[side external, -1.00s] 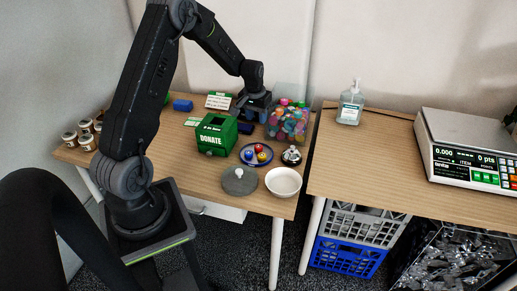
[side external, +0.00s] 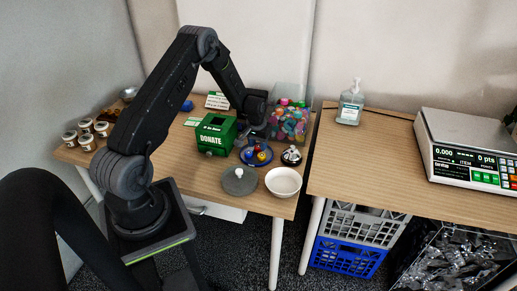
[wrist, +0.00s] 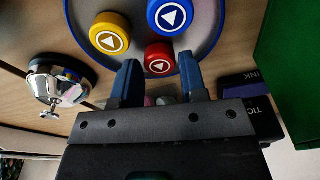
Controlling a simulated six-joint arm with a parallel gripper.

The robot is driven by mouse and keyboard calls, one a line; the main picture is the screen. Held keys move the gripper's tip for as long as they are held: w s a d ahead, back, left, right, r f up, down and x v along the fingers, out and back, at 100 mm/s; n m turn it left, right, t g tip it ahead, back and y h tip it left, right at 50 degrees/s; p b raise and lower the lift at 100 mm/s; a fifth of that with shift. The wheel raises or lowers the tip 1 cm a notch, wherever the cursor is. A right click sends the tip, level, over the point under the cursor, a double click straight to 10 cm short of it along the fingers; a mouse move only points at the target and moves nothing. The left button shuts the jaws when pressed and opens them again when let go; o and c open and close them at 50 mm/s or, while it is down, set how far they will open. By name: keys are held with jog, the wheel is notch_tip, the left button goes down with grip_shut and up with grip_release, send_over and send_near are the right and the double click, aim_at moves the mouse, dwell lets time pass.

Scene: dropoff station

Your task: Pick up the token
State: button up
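Three round tokens with white triangle marks lie on a blue-rimmed plate (wrist: 201,40): a yellow token (wrist: 110,33), a blue token (wrist: 172,15) and a red token (wrist: 159,59). The plate (side external: 256,165) stands right of the green donation box (side external: 216,135) in the side view, its tokens small there and partly behind my gripper. My gripper (wrist: 160,80) is open, its two blue fingertips apart at the plate's edge. The red token is just ahead of the gap between them. No token is held. How high the fingertips are above the plate is hard to tell.
A clear bin of colourful pieces (side external: 289,122) stands close behind the plate. A silver bell (side external: 291,156) is on its right, with a white bowl (side external: 283,182) and a grey lidded disc (side external: 239,181) in front. Jars (side external: 87,142) stand far left.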

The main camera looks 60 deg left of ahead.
aim_at(258, 146)
jog(key=shift+f, duration=0.55)
jog(key=c, duration=0.6)
notch_tip(258, 146, up, 10)
jog(key=shift+r, duration=0.1)
